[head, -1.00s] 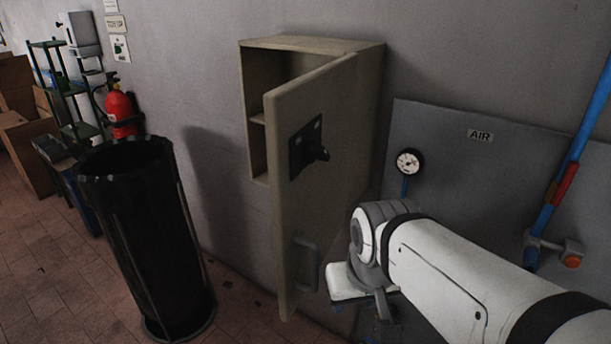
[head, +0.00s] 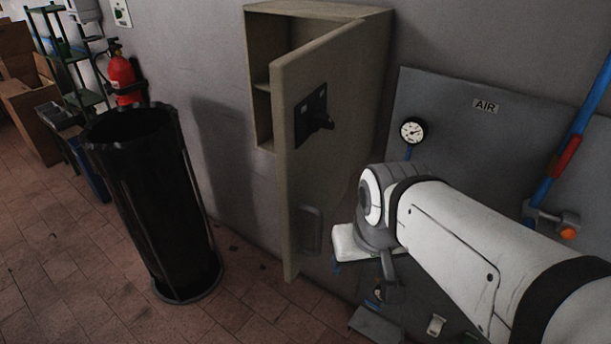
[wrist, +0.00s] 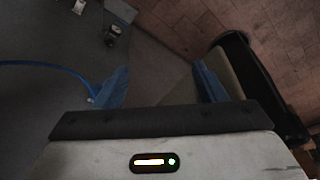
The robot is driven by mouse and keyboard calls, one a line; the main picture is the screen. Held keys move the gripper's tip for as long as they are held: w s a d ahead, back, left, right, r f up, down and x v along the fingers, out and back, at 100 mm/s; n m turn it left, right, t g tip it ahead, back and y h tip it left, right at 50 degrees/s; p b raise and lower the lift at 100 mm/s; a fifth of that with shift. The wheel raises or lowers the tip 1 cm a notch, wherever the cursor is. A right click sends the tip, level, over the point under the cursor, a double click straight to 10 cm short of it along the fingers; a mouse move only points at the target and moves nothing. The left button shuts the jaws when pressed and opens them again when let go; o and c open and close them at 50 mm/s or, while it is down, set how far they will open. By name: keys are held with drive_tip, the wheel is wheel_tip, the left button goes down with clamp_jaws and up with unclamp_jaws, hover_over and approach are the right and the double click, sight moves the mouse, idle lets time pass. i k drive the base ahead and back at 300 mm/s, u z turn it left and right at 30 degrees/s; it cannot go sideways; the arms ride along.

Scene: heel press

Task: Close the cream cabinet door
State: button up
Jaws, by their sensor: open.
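The cream cabinet (head: 262,128) hangs on the grey wall with shelves showing inside. Its door (head: 345,90) stands partly open, swung out toward me, with a black latch plate and knob (head: 314,117) and a lower pull handle (head: 311,232). My arm reaches in from the right, and its wrist end is just right of the door's lower part. In the wrist view my gripper (wrist: 158,88) has its two blue fingers apart with nothing between them. A pale slab, probably the door (wrist: 228,78), shows beside the right finger. I cannot tell if they touch.
A tall black bin (head: 150,205) stands on the tiled floor left of the door. A grey AIR panel (head: 450,130) with a gauge (head: 413,130) and a blue pipe (head: 560,165) is on the right. A fire extinguisher (head: 123,78) is at the far left.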

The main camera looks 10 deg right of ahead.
sight(313, 168)
drive_tip(key=k, duration=1.25)
drive_tip(key=z, duration=0.05)
drive_tip(key=i, duration=0.75)
drive_tip(key=u, duration=0.35)
